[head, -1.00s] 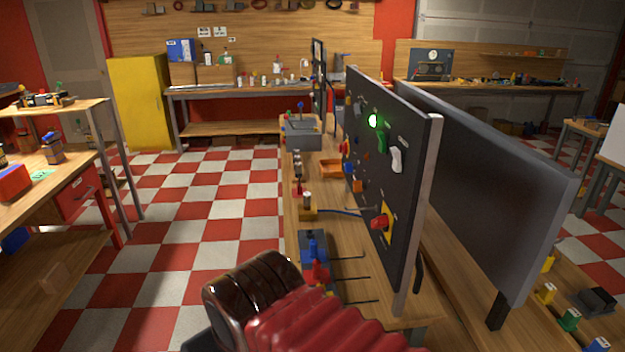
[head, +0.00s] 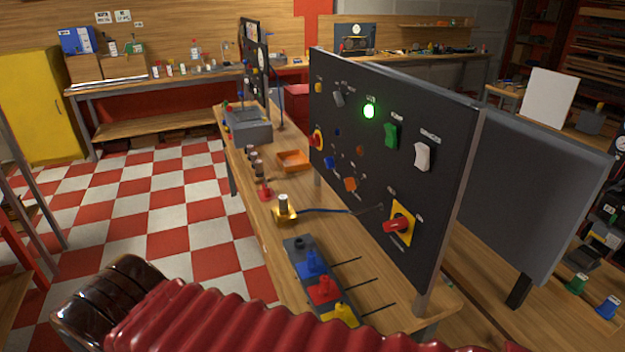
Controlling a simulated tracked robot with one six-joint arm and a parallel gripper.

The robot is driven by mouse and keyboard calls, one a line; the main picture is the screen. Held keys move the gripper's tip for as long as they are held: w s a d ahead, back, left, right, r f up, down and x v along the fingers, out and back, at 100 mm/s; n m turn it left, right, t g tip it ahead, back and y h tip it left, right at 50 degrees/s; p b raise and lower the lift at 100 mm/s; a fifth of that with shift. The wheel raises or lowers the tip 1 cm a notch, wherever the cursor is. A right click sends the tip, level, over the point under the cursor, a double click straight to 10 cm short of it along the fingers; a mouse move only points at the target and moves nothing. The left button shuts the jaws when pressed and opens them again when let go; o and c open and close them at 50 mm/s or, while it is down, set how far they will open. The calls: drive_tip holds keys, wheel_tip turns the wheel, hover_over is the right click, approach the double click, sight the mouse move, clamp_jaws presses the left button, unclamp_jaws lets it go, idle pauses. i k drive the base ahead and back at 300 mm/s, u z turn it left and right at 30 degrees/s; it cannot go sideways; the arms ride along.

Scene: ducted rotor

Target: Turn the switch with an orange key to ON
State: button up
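A black upright panel (head: 440,130) carries several switches and knobs and a lit green lamp (head: 369,111). A small orange piece (head: 350,184) sits low on the panel's middle; it may be the orange key, but its shape and setting are too small to tell. A red rotary handle (head: 397,226) on a yellow plate (head: 404,212) is at the panel's lower right. A green rocker (head: 391,136) and a white rocker (head: 422,157) are above it. My arm's red ribbed sleeve crosses the bottom of the view. My gripper is not in view.
The wooden bench (head: 262,215) before the panel holds a block with blue, red and yellow levers (head: 322,290), a yellow-based post with a cable (head: 284,210), an orange tray (head: 294,160) and a grey box (head: 248,127). A grey board (head: 530,190) stands behind. Checkered floor lies open at left.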

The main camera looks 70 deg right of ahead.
sight(350, 182)
drive_tip(key=z, duration=0.1)
drive_tip(key=i, duration=0.95)
drive_tip(key=z, duration=0.45)
drive_tip(key=i, duration=0.7)
drive_tip(key=z, duration=0.25)
